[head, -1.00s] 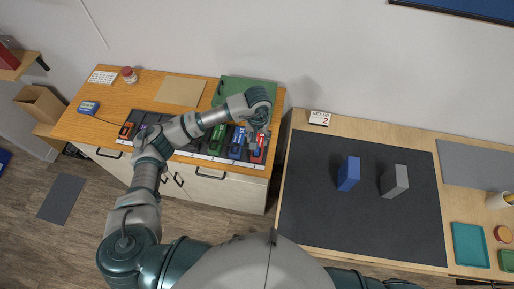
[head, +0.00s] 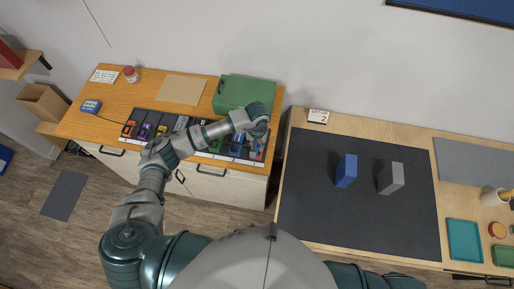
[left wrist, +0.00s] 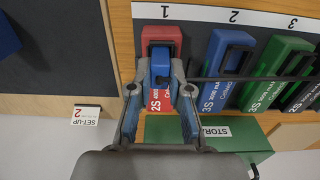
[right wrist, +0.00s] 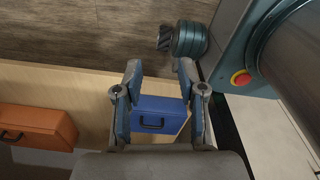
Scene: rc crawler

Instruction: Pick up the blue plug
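The blue plug (left wrist: 160,64) shows in the left wrist view over the black-handled end of the red 2S battery (left wrist: 158,102) in the slot marked 1. My left gripper (left wrist: 160,76) has its two fingers drawn in against the plug's sides and appears shut on it. A black cable runs off to the right from beside the plug. In the head view my left gripper (head: 254,140) is over the right end of the battery row, covering most of the red battery. My right gripper (right wrist: 158,68) is open and empty in the right wrist view.
The blue 3S battery (left wrist: 225,68) and a green battery (left wrist: 278,75) stand beside the red one. A green storage box (head: 245,92) is behind the row. The dark mat (head: 320,215) on the right bench holds blue and grey blocks. A blue case (right wrist: 158,118) lies beyond my right gripper.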

